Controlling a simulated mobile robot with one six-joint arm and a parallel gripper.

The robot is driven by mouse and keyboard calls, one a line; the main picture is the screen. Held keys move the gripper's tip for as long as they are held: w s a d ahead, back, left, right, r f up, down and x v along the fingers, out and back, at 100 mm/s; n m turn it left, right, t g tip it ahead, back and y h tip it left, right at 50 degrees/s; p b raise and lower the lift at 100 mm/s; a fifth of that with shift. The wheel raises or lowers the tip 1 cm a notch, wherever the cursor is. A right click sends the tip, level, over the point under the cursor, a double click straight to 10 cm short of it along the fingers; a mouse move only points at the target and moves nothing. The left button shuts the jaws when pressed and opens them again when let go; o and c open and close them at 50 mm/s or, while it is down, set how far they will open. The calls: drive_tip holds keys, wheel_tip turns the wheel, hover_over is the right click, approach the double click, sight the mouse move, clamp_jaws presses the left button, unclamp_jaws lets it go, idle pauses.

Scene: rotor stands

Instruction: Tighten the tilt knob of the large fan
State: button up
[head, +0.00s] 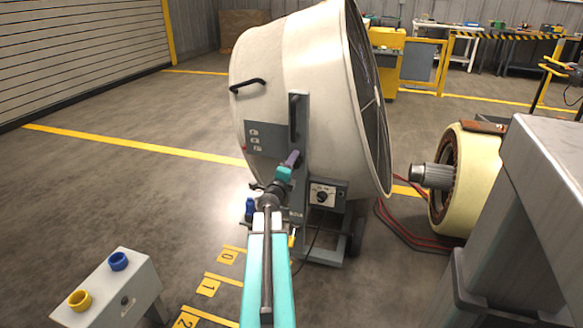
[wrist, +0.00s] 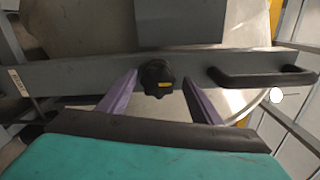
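The large fan (head: 275,90), a cream drum with a dark grille, stands upright on a grey frame in the head view. Its tilt knob (wrist: 158,78) is a black lobed knob with a yellow mark, on the grey frame bar (wrist: 75,72) in the wrist view. My gripper (wrist: 160,80) has two purple fingers, spread apart, one on each side of the knob with a gap on both sides. How deep the fingertips reach along the knob is unclear. In the head view my gripper (head: 292,160) is at the frame's upright and hides the knob.
A black handle (wrist: 262,76) sticks out right of the knob. A control box with a dial (head: 322,195) sits low on the fan frame. A grey box with blue and yellow knobs (head: 110,290) is at front left, a grey bench (head: 550,160) at right. Open floor lies left.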

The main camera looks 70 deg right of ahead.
drive_tip(key=shift+a+f, duration=0.1)
drive_tip(key=shift+a, duration=0.15)
drive_tip(key=a+p, duration=0.3)
drive_tip(key=a, duration=0.5)
drive_tip(key=shift+s+a, duration=0.15)
drive_tip(key=shift+s, duration=0.1)
drive_tip(key=a+p, duration=0.2)
drive_tip(key=p, duration=0.6)
drive_tip(key=shift+a, duration=0.15)
idle(0.4)
drive_tip(key=shift+s+a+p, duration=0.1)
drive_tip(key=shift+a+p, duration=1.3)
drive_tip(key=shift+p, duration=0.25)
